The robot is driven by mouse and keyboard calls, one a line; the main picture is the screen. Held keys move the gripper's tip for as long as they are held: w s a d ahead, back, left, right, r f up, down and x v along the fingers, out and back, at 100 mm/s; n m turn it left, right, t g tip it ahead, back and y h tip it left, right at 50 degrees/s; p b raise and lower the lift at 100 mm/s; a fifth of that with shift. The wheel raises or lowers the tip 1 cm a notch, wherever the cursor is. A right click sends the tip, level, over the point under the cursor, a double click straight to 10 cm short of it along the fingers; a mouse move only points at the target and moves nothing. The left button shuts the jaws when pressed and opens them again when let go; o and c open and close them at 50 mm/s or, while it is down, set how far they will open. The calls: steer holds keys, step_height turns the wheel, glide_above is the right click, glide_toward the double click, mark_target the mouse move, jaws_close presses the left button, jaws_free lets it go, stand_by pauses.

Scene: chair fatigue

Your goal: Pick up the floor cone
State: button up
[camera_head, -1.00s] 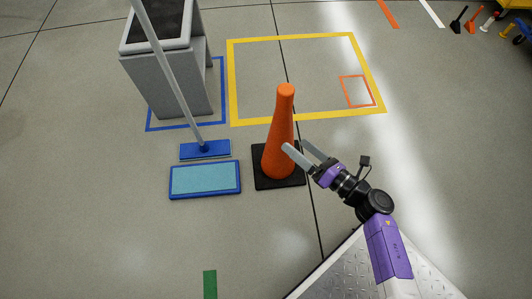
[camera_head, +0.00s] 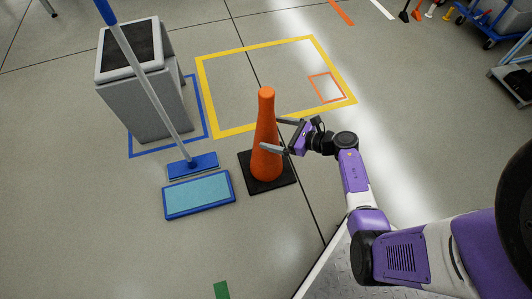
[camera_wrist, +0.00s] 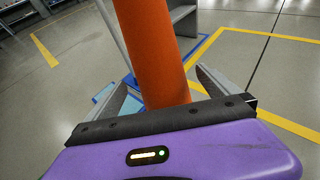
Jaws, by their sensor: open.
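The orange floor cone (camera_head: 265,135) stands upright on its black square base (camera_head: 268,185) in the head view. My gripper (camera_head: 273,134) is open at the cone's right side, with its fingers reaching toward the cone's body at about mid height. In the wrist view the cone (camera_wrist: 152,50) rises between the two spread fingers of my gripper (camera_wrist: 160,85). Its lower part and base are hidden there behind the gripper's body. I cannot tell whether a finger touches the cone.
A blue-framed pad (camera_head: 198,195) lies left of the cone. A mop (camera_head: 150,85) with a blue head stands behind it, by a grey bin (camera_head: 145,85). A yellow floor outline (camera_head: 205,95) lies behind the cone. A cart (camera_head: 515,80) stands far right.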

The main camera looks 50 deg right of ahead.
steer(key=b+x, duration=0.1)
steer(key=x, duration=0.3)
steer(key=shift+f, duration=0.1)
steer(key=shift+s, duration=0.1)
steer(key=c, duration=1.8)
steer(key=shift+d, duration=0.1)
steer(key=shift+c, duration=1)
